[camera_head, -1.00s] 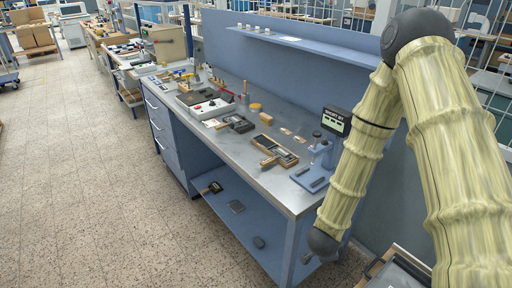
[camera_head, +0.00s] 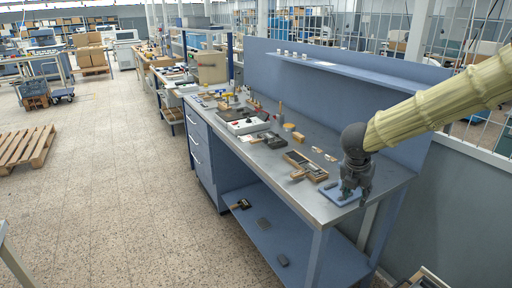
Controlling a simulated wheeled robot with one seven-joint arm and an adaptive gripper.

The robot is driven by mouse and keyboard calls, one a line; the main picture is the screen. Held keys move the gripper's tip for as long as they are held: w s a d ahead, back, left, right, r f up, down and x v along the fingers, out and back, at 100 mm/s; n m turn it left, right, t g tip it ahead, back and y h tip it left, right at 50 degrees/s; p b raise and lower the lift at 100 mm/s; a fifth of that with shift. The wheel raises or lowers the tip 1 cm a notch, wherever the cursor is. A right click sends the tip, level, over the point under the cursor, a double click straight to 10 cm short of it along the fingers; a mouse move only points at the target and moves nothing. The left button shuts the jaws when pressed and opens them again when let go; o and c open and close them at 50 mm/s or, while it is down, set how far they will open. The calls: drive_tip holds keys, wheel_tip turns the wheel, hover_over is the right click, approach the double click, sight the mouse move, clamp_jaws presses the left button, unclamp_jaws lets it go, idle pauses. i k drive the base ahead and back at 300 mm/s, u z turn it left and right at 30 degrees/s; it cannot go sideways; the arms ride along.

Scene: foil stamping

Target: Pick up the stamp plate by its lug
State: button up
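My gripper (camera_head: 355,196) points down over the blue-based stamping press (camera_head: 329,195) at the right front of the bench. Its fingers look spread apart, with nothing visible between them. It hides most of the press. A small dark block shows on the press base by the fingers; I cannot tell whether it is the stamp plate, and no lug can be made out. I cannot tell whether the fingers touch anything.
A wooden tray (camera_head: 315,171) with dark pieces lies left of the press on the grey benchtop (camera_head: 275,172). A white box (camera_head: 247,125) and several tools stand further back. A blue shelf (camera_head: 355,64) runs above. Dark items lie on the lower shelf (camera_head: 310,249).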

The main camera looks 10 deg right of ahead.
sight(271, 138)
drive_tip(key=u, duration=1)
drive_tip(key=i, duration=3)
drive_tip(key=z, duration=1.65)
